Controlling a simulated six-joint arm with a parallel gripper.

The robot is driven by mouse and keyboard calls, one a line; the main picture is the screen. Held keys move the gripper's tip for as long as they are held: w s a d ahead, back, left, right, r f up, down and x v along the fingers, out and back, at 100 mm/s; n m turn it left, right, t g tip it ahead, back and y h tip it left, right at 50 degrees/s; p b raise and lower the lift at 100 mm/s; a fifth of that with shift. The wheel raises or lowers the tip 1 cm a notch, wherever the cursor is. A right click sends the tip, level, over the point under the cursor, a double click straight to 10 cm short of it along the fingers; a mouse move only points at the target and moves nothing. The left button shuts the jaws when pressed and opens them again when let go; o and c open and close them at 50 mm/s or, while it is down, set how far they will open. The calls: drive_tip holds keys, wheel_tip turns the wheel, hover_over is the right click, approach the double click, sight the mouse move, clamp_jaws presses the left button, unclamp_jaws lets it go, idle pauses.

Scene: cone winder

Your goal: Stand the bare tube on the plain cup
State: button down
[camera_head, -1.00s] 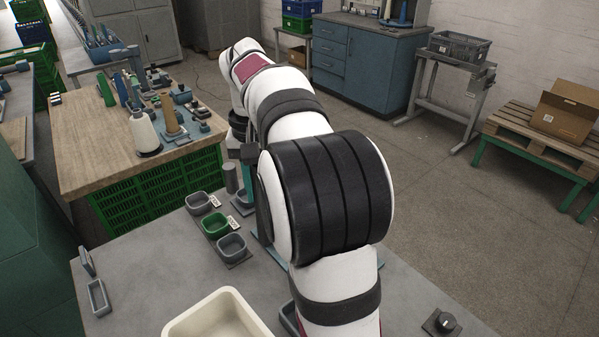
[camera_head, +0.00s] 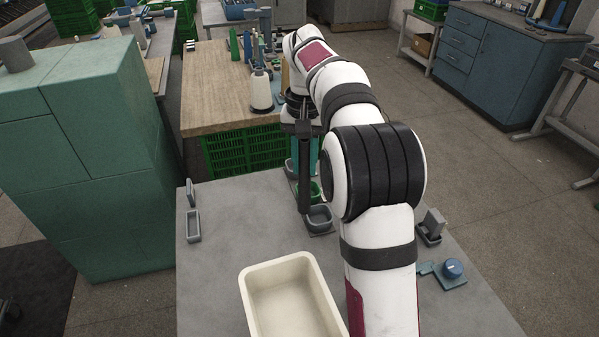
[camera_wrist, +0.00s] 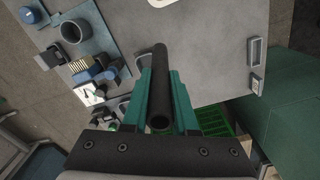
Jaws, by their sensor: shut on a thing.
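My gripper (camera_wrist: 161,85) is shut on a dark bare tube (camera_wrist: 160,62), seen between its two green fingers in the wrist view. In the head view the tube (camera_head: 304,170) hangs upright beside the cups, behind and to the left of my arm. A grey cup (camera_head: 319,219) with no card visible on it stands nearest on the grey table. A green cup (camera_head: 314,192) is just behind it, partly hidden by the tube. I cannot tell the gap between the tube's lower end and the grey cup.
A cream bin (camera_head: 290,303) stands at the table's front. The grey table (camera_head: 235,235) is clear between bin and dish.

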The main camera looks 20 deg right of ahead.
drive_tip(key=w+d+f+m, duration=0.4)
drive_tip(key=w+d+f, duration=0.2)
drive_tip(key=f, duration=0.3)
drive_tip(key=shift+d, duration=0.2)
drive_tip(key=shift+f, duration=0.15)
idle(0.8)
drive_tip(key=shift+f, duration=1.45)
drive_tip(key=shift+f, duration=0.8)
